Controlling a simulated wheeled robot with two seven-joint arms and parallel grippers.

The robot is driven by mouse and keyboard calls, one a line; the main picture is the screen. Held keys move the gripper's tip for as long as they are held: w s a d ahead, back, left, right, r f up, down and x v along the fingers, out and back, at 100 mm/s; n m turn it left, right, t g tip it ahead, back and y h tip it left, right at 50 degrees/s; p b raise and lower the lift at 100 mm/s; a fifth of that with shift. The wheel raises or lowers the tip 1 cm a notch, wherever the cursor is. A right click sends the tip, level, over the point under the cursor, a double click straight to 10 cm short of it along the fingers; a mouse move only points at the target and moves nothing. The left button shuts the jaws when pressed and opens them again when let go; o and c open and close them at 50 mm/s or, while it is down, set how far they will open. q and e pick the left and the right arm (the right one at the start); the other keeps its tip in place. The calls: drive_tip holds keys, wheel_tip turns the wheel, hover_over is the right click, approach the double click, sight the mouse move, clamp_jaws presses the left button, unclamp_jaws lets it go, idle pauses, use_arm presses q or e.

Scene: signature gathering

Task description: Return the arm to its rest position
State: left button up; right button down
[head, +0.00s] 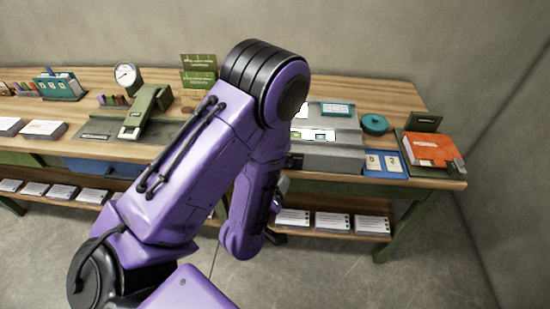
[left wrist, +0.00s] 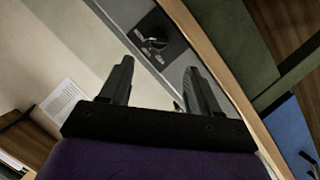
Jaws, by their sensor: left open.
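My left arm (head: 200,150), purple with black joints, comes in from the lower left of the head view, rises to a bent elbow and drops in front of the table. Its gripper is mostly hidden behind the forearm there. In the left wrist view my left gripper (left wrist: 160,85) shows two black fingers spread apart with nothing between them. Beyond the fingers are the wooden table edge (left wrist: 205,50) and a grey surface with a small black object. My right gripper is not in view.
A long wooden table (head: 375,95) stands along the wall. It holds a green press-like device (head: 147,110), a dial (head: 127,76), an orange folder (head: 431,148) and a round teal container (head: 374,124). Paper stacks (head: 333,222) lie on the lower shelf. The floor (head: 330,275) in front is clear.

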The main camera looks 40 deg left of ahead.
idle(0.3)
use_arm(q)
drive_tip(key=s+f+m+g, duration=0.4)
drive_tip(key=s+f+g, duration=0.6)
drive_tip(key=s+f, duration=0.9)
drive_tip(key=shift+s+a+m+g+h, duration=0.35)
drive_tip(key=shift+s+m+g+h, duration=0.05)
drive_tip(key=shift+s, duration=0.25)
drive_tip(key=shift+f, duration=0.1)
idle(2.0)
